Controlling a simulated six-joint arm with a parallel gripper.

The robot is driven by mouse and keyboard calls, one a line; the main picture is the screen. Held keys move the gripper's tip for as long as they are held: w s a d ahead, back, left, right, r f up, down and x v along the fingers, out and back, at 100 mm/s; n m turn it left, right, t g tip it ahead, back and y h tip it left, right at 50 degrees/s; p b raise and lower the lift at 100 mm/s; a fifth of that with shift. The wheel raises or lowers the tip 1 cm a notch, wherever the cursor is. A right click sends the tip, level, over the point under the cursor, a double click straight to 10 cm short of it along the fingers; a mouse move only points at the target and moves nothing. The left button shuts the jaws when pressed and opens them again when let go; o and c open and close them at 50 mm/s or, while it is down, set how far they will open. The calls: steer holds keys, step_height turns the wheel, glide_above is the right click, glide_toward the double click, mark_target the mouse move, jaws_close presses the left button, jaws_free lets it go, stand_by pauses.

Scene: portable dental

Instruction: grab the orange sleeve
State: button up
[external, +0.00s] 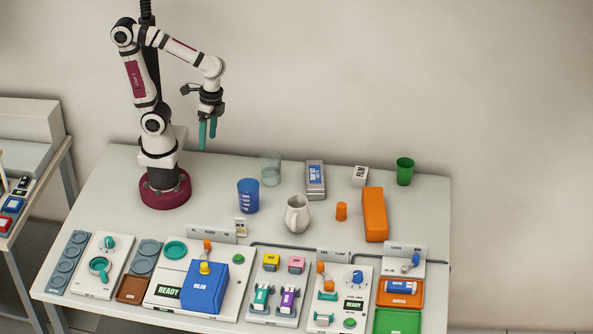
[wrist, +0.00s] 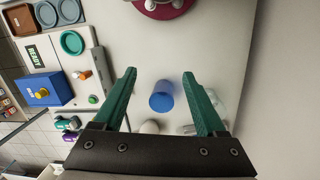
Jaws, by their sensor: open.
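A long orange box-shaped piece (external: 375,214), which fits the orange sleeve, is on the table right of centre in the external view. A small orange cylinder (external: 341,211) stands just left of it; I cannot tell for certain which one is called the sleeve. My gripper (external: 207,130) is open and empty, high above the table's back left, pointing down, well left of both orange pieces. The wrist view shows its two green fingers (wrist: 160,76) spread apart. Neither orange piece can be made out in the wrist view.
A blue cup (external: 248,196), clear glass (external: 270,169), white jug (external: 298,214) and grey box (external: 315,180) stand between my gripper and the orange pieces. A white FILM box (external: 360,176) and green cup (external: 405,171) stand behind them. Device panels line the front.

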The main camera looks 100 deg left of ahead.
steer(key=w+d+f+n+h, duration=0.1)
steer(key=w+d+n+h, duration=0.3)
steer(key=w+n, duration=0.15)
steer(key=n+t+h, duration=0.5)
steer(key=n+h, duration=0.1)
steer(key=n, duration=0.9)
glide_toward(341, 211)
steer(key=s+d+r, duration=0.6)
steer(key=s, duration=0.4)
steer(key=w+a+f+n+t, duration=0.1)
steer(key=w+a+f+n, duration=0.1)
steer(key=w+a+f+n+t, duration=0.2)
steer(key=f+n, duration=0.1)
steer(key=w+a+f+n+t, duration=0.2)
steer(key=w, duration=0.1)
steer(key=shift+a+f+n+y, duration=0.25)
steer(key=shift+n+y, duration=0.05)
steer(key=shift+n, duration=0.05)
steer(key=x, duration=0.7)
steer(key=shift+w+d, duration=0.15)
steer(key=shift+d, duration=0.15)
jaws_close()
